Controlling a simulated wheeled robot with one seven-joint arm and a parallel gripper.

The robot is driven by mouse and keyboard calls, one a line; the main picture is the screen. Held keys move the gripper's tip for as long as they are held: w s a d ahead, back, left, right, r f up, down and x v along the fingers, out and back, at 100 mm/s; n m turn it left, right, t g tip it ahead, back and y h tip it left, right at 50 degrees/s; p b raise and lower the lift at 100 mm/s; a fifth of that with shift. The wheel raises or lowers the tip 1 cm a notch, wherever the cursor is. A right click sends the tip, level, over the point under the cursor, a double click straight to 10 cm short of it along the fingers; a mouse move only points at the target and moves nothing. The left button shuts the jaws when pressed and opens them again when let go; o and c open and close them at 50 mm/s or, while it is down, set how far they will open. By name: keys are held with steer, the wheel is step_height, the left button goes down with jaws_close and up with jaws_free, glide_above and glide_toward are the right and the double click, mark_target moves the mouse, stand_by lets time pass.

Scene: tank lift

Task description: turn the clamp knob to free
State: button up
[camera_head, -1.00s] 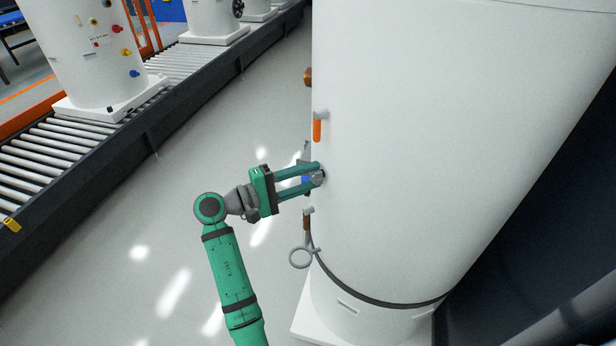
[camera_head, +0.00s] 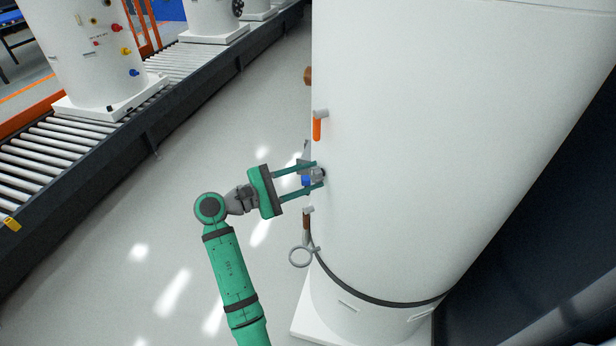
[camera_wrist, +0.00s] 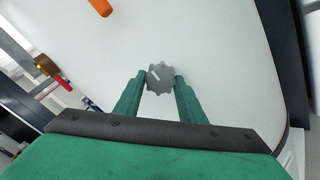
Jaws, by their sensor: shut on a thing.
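The clamp knob (camera_wrist: 160,78) is a grey, lobed knob with a pale mark on its face, on the side of the large white tank (camera_head: 440,130). In the head view the knob (camera_head: 319,174) shows at the tank's left edge, partly covered by the fingers. My green gripper (camera_head: 316,175) reaches it from the left. In the wrist view my gripper (camera_wrist: 161,82) has one finger on each side of the knob, shut on it. The pale mark slants down to the right in the wrist view.
An orange handle (camera_head: 317,129) sticks out above the knob. A blue part (camera_head: 306,181) sits beside the fingers, and a ring (camera_head: 301,257) hangs below. A brass valve with a red lever (camera_wrist: 46,66) is at left in the wrist view. Clear floor lies toward the roller conveyor (camera_head: 60,150).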

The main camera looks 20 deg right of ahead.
stand_by(0.4)
steer(key=o, duration=1)
steer(key=shift+o, duration=0.2)
steer(key=shift+a, duration=0.15)
steer(key=s+a, duration=0.1)
steer(key=a, duration=0.9)
steer(key=shift+s+a, duration=0.25)
steer(key=shift+f, duration=0.15)
